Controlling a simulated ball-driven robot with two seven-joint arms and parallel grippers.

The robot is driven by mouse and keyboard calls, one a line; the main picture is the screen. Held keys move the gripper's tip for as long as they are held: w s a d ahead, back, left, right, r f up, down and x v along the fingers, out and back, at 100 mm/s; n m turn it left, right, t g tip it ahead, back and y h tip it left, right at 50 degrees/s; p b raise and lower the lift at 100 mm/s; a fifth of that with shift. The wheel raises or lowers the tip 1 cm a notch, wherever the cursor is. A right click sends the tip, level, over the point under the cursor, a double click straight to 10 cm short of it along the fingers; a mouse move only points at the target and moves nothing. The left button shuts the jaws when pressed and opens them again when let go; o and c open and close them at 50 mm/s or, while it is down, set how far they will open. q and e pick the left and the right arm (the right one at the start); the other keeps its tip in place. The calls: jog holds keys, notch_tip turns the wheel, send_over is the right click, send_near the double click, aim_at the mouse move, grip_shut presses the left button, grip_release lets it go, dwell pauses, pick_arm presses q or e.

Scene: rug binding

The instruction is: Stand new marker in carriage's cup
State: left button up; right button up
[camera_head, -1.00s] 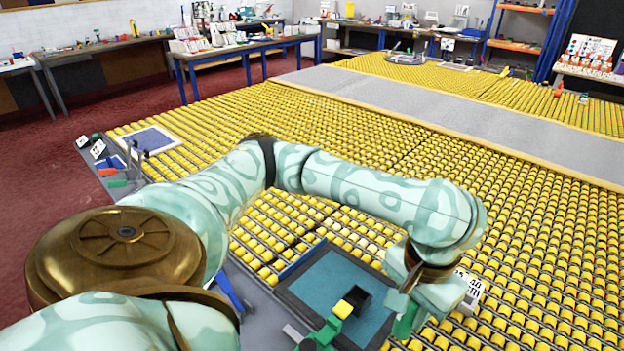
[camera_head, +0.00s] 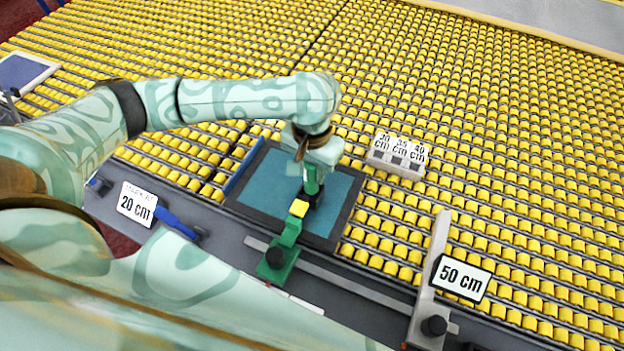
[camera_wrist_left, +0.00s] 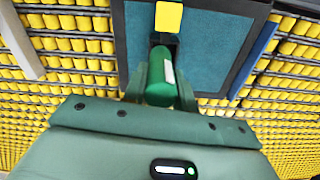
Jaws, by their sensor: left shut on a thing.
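The carriage (camera_head: 289,236) is a green arm with a yellow block (camera_head: 299,208) and a small black cup (camera_head: 313,199) at its far end, over the teal rug (camera_head: 260,198). My left gripper (camera_head: 311,178) is shut on a green marker (camera_head: 311,182) right above the cup. The marker looks about upright in the head view, its lower end at or just over the cup; I cannot tell whether it is inside. In the left wrist view, the marker (camera_wrist_left: 160,80) sits between the fingers, with the yellow block (camera_wrist_left: 168,17) beyond. My right gripper is out of view.
A grey rail (camera_head: 345,283) runs along the front edge. A stop with a 50 cm sign (camera_head: 462,278) stands at right, a 20 cm sign (camera_head: 137,204) at left. A grey block with length labels (camera_head: 397,157) sits on the yellow rollers.

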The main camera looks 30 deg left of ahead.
aim_at(311, 177)
pick_arm(q)
jog(key=shift+w+a+f+b, duration=0.25)
jog(key=shift+f+b, duration=0.05)
jog(key=shift+f, duration=0.2)
notch_tip(311, 177, down, 4)
jog(key=b, duration=0.2)
jog(key=shift+w+a+r+b, duration=0.1)
jog(key=shift+w+r+b, duration=0.1)
jog(key=shift+b, duration=0.1)
jog(key=shift+r, duration=0.2)
jog(key=shift+s, duration=0.1)
jog(key=o, duration=1)
